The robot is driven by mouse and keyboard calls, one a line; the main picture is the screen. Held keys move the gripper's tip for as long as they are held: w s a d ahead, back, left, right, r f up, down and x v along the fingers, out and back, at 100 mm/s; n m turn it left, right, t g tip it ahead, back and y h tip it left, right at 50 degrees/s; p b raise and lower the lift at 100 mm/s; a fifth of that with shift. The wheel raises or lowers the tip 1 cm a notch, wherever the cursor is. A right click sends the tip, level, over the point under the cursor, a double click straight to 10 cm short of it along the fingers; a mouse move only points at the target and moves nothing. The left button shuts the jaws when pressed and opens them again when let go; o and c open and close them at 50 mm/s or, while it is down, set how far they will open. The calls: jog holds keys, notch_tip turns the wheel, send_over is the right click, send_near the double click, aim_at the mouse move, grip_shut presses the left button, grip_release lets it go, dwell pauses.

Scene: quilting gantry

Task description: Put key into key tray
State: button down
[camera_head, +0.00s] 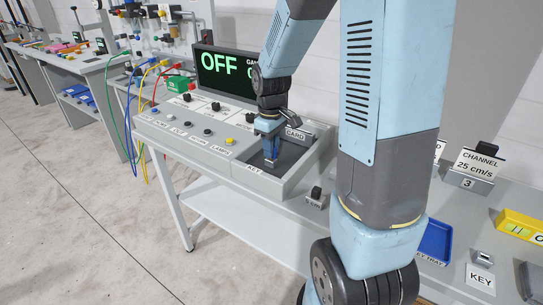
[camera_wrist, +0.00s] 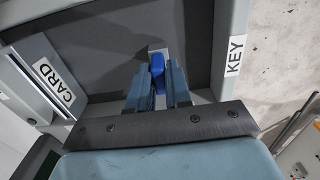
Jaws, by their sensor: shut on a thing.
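My gripper (camera_head: 271,159) reaches down into a dark recess of the grey control console, beside its KEY label. In the wrist view my gripper (camera_wrist: 158,76) is shut on a blue-headed key (camera_wrist: 158,72), with a small silvery part just beyond the fingertips. Whether the key touches the slot or floor there, I cannot tell. In the head view the key cannot be made out clearly from the fingers. The key tray (camera_head: 436,241) is a shallow blue tray on the bench at right, partly hidden by my arm. It looks empty where visible.
A CARD holder (camera_head: 295,133) stands beside the recess, close to my gripper. The console (camera_head: 215,150) has several knobs and a display (camera_head: 225,74) reading OFF.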

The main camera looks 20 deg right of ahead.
jog(key=shift+r, duration=0.65)
jog(key=shift+r, duration=0.65)
jog(key=shift+r, duration=0.25)
